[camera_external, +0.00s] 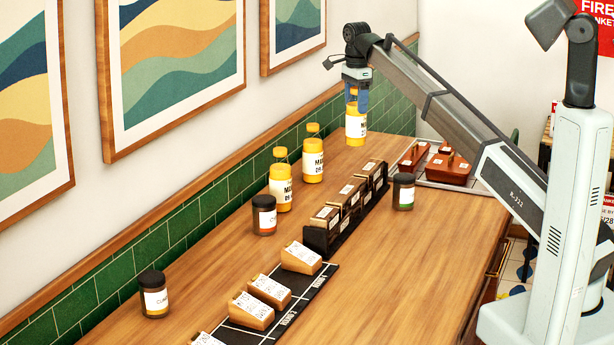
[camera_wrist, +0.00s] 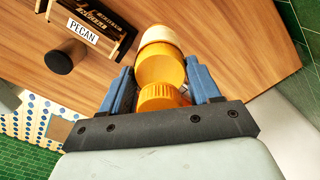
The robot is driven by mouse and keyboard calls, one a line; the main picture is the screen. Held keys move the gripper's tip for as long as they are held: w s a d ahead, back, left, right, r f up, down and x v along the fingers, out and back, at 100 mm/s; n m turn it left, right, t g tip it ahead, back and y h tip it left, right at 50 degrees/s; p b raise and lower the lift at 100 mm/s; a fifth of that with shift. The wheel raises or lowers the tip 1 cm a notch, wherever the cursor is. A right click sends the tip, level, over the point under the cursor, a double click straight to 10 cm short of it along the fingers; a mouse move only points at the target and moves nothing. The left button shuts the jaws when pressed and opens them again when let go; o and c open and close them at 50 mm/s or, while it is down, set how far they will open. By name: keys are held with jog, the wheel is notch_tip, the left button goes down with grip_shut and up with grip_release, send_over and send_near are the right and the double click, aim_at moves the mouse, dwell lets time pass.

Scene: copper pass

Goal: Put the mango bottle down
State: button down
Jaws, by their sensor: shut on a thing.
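My gripper (camera_external: 356,98) is at the far end of the wooden counter, pointing down, with its blue fingers shut on a yellow mango bottle (camera_external: 356,127). The bottle is upright, and its white label is partly visible. In the wrist view the orange-yellow bottle (camera_wrist: 160,68) and its cap sit between the two fingers of my gripper (camera_wrist: 158,76). The bottle's base is at or close above the counter; I cannot tell whether it touches. Two similar yellow bottles with white labels, one nearer (camera_external: 281,192) and one farther (camera_external: 313,168), stand along the green tiled wall.
A dark rack (camera_external: 322,235) of small labelled boxes runs along the counter's middle. Dark-lidded jars stand near it, one to the right (camera_external: 403,195) and one to the left (camera_external: 264,218). A tray (camera_external: 482,186) with red-brown boxes lies at the far right. Counter around the held bottle looks clear.

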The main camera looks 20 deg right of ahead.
jog(key=s+a+r+n, duration=0.1)
jog(key=s+a+n, duration=0.4)
jog(key=s+a, duration=0.95)
jog(key=s+a+r+n, duration=0.1)
jog(key=s+a+n, duration=0.4)
jog(key=s+a, duration=0.9)
jog(key=s+a+n, duration=0.4)
jog(key=s+a, duration=0.5)
jog(key=a, duration=1)
jog(key=s+a+f+n, duration=0.3)
jog(key=s+a, duration=0.8)
jog(key=s, duration=0.4)
notch_tip(320, 180, down, 9)
jog(key=shift+w+a+f, duration=0.15)
jog(key=shift+a, duration=0.1)
jog(key=shift+f, duration=0.15)
jog(key=shift+c, duration=1.2)
grip_release()
